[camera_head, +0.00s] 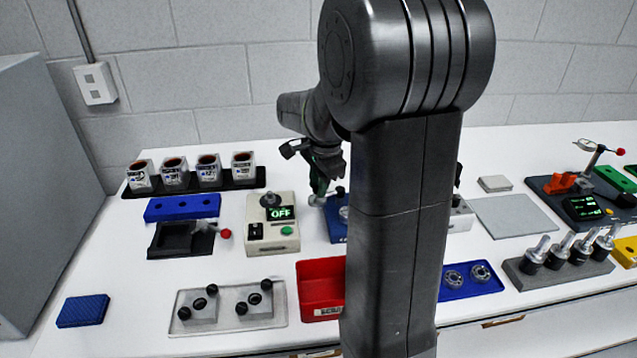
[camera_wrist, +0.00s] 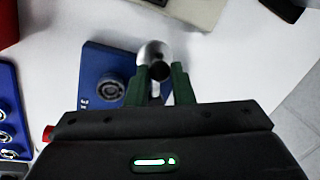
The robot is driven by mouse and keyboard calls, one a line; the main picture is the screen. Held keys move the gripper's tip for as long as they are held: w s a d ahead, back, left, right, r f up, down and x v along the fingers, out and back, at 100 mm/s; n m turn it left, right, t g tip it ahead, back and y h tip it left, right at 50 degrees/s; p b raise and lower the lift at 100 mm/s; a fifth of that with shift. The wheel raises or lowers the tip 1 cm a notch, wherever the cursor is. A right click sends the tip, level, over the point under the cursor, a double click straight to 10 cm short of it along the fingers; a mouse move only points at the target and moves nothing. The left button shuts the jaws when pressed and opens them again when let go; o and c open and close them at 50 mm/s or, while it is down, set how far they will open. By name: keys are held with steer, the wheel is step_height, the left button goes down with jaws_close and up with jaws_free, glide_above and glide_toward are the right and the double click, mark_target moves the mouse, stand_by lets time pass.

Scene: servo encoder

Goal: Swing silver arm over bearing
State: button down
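A blue base (camera_wrist: 92,72) stands on the white table, partly hidden behind my arm in the head view (camera_head: 338,228). A round metal bearing (camera_wrist: 108,90) sits on it, uncovered in the wrist view. The silver arm (camera_wrist: 154,50) shows as a rounded shiny end to the right of the bearing, beside the base's edge, with a dark knob below it; it also shows in the head view (camera_head: 317,200). The green fingers of my gripper (camera_wrist: 160,76) stand apart on either side of the dark knob. I cannot tell whether they press on it.
A device reading OFF (camera_head: 270,222) stands just left of the base. A red tray (camera_head: 318,285) lies in front and a blue tray with bearings (camera_head: 470,292) front right. A grey plate (camera_head: 515,217) lies to the right. My arm hides the middle of the table.

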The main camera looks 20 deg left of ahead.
stand_by(0.3)
steer(key=d+n, duration=0.1)
steer(key=n, duration=0.1)
steer(key=s+d+n+p, duration=0.1)
steer(key=n, duration=0.1)
steer(key=shift+d+r+g+p, duration=0.1)
steer(key=shift+r+g+p, duration=0.05)
steer(key=shift+g+p, duration=0.2)
steer(key=n, duration=0.1)
steer(key=d+n, duration=0.1)
steer(key=n, duration=0.1)
steer(key=shift+d+g+p, duration=0.25)
steer(key=shift+g+p, duration=0.05)
steer(key=shift+g, duration=0.05)
steer(key=shift+d+n, duration=0.35)
steer(key=shift+n, duration=0.55)
steer(key=d+n, duration=0.1)
steer(key=n+p, duration=0.1)
steer(key=shift+w+d+n+g, duration=0.25)
steer(key=shift+d+n+g, duration=0.15)
steer(key=shift+w+d+n+p, duration=0.25)
steer(key=shift+d+n, duration=0.15)
steer(key=shift+n, duration=0.45)
steer(key=shift+w+d+n+p, duration=0.1)
steer(key=shift+w+d+n, duration=0.2)
steer(key=shift+n, duration=0.55)
steer(key=shift+s, duration=0.1)
